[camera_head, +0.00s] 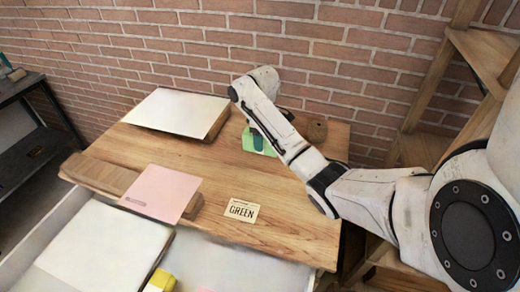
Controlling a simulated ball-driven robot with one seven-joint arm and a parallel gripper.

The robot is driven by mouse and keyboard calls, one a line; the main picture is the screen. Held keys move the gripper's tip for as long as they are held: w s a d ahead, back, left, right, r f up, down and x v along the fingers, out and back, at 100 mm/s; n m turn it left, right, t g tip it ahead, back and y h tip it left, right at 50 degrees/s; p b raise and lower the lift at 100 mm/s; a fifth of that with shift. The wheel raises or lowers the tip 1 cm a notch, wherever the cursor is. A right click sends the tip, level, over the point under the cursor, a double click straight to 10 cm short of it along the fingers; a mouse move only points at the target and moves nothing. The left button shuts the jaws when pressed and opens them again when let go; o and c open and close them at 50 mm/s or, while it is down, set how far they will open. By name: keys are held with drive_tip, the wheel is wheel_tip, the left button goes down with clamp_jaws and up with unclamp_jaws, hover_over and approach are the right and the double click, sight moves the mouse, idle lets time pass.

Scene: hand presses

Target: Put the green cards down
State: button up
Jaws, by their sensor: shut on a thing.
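A bright green piece (249,139) with a darker teal part (257,141) shows at the back of the wooden table, partly covered by my white arm. It may be the green cards, but too little shows to tell. A small cream sign reading "GREEN" (240,210) lies near the table's front edge, with bare wood around it. My arm reaches in from the right and bends above the back of the table. I cannot make out my gripper; it seems hidden behind the arm, so its contact with the green piece is hidden too.
A pink sheet (161,192) lies at the table's front left over a wooden block (100,174). A white-topped board (178,111) lies at the back left. Wooden shelves (478,58) are at right. The table's middle (205,160) is clear.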

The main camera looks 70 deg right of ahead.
drive_tip(key=shift+w+d+f+p, duration=0.3)
drive_tip(key=shift+f+p, duration=0.05)
drive_tip(key=shift+p, duration=0.05)
drive_tip(key=shift+w+d+f, duration=0.3)
drive_tip(key=shift+d+f, duration=0.05)
drive_tip(key=shift+f, duration=0.3)
drive_tip(key=shift+f+p, duration=0.55)
drive_tip(key=shift+f, duration=0.9)
drive_tip(key=shift+f, duration=0.1)
drive_tip(key=o, duration=1.3)
drive_tip(key=shift+f, duration=0.1)
wheel_tip(320, 180, up, 12)
drive_tip(key=shift+f+p, duration=0.25)
drive_tip(key=shift+p, duration=0.15)
drive_tip(key=shift+r+p, duration=0.4)
drive_tip(key=shift+r, duration=0.05)
